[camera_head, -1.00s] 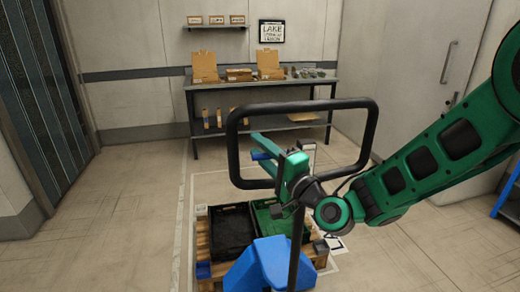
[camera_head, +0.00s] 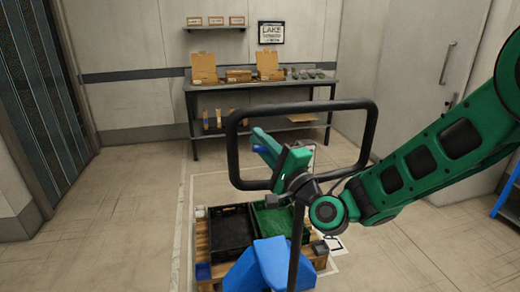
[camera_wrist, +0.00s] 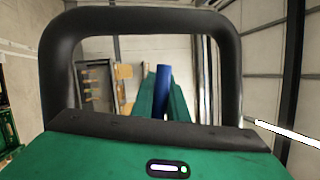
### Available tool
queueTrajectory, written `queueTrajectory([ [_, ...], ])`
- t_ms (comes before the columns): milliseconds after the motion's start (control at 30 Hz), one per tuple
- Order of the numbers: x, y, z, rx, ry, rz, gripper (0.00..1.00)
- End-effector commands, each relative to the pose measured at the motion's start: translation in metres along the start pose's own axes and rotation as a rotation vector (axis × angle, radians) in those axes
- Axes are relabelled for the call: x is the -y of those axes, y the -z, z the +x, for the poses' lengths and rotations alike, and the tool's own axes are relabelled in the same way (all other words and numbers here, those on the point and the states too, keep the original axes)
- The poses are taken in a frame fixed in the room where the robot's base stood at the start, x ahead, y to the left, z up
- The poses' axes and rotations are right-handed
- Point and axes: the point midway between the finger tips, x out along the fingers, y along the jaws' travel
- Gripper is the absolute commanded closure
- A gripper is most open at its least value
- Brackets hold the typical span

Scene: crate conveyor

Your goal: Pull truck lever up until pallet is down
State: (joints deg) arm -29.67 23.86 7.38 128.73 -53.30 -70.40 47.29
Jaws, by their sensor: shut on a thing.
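The pallet truck has a blue body (camera_head: 262,262) and a black loop handle (camera_head: 373,130), which stands upright in front of my camera. My gripper (camera_head: 264,143) is at the loop, its fingers pointing up and left. In the wrist view my gripper (camera_wrist: 163,88) is shut on a blue bar, which I take for the truck lever (camera_wrist: 162,88), inside the loop. In the head view the lever is mostly hidden by the fingers. The wooden pallet (camera_head: 203,240) is low at the truck's far side. I cannot tell whether it touches the floor.
A black crate (camera_head: 211,207) and a green crate (camera_head: 257,203) stand side by side on the pallet. A workbench (camera_head: 215,86) with open boxes stands at the back wall. A grey door is at the right. The floor left of the pallet is clear.

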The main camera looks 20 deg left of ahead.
Motion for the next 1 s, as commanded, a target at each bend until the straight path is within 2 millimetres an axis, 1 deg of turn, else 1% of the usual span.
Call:
queueTrajectory([
  [100,0.01,0.004,0.001,-0.024,0.04,0.102,1.0],
  [200,0.015,0.005,0.001,-0.034,0.061,0.151,1.0],
  [567,0.017,0.005,0.001,-0.038,0.069,0.173,1.0],
  [600,0.017,0.005,0.001,-0.039,0.069,0.172,0.79],
  [633,0.017,0.005,0.001,-0.039,0.069,0.172,0.72],
  [667,0.017,0.005,0.001,-0.038,0.069,0.172,0.68],
  [1000,0.018,0.003,0.002,-0.034,0.07,0.172,0.68],
])
